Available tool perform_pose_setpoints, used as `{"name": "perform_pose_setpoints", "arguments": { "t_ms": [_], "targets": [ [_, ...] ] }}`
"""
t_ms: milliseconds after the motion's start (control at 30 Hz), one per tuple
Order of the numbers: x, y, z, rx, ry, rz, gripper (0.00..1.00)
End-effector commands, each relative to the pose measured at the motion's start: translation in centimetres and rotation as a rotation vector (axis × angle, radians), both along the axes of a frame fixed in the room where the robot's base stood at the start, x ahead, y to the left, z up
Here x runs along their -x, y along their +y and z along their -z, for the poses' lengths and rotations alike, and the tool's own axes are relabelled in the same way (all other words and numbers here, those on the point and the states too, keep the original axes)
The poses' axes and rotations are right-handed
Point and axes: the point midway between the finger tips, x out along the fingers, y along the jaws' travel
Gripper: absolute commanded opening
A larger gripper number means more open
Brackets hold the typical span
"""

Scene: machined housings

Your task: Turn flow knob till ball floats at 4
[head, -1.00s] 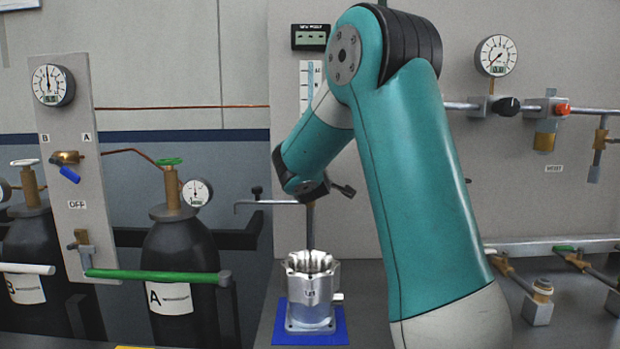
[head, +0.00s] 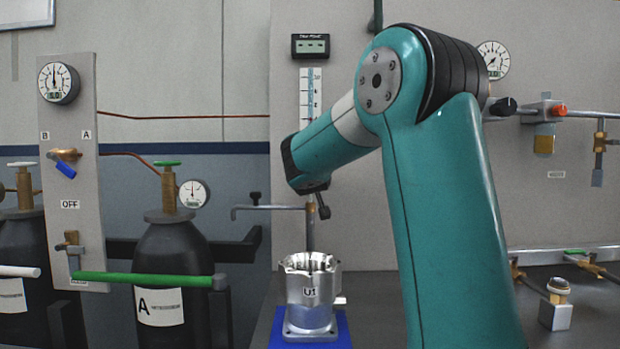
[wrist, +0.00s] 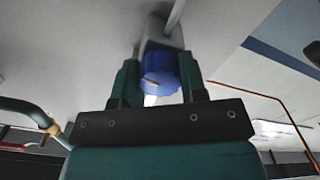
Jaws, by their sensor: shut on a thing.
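In the wrist view, a round blue knob (wrist: 158,74) with a small light mark on its face sits between the two green fingers of my gripper (wrist: 159,84). The gripper is shut on the knob. A grey fitting (wrist: 164,32) is behind the knob. In the head view, the upright flow scale (head: 310,93) with numbers is on the grey wall panel; my arm covers its lower part. I cannot make out the ball. My gripper and the knob are hidden behind my arm in the head view.
A small display (head: 310,46) hangs above the scale. A silver housing (head: 309,290) marked U1 stands on a blue mat (head: 340,322) below my arm. Gas cylinder A (head: 175,255) and a green bar (head: 145,279) are at left. Pipework and a gauge (head: 492,60) are at right.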

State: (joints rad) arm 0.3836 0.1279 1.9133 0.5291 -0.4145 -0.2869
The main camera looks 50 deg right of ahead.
Motion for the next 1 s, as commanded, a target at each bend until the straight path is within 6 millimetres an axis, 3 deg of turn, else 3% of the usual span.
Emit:
{"name": "perform_pose_setpoints", "arguments": {
  "t_ms": [633, 667, 733, 1000],
  "targets": [
    [0.03, -0.03, 0.22, -0.034, -0.031, 0.002, 0.15],
    [0.03, -0.03, 0.22, -0.034, -0.031, 0.002, 0.46],
    [0.03, -0.03, 0.19, -0.034, -0.032, 0.002, 0.62],
    [0.03, 0.02, 0.08, -0.032, -0.034, 0.0, 0.64]
  ]
}}
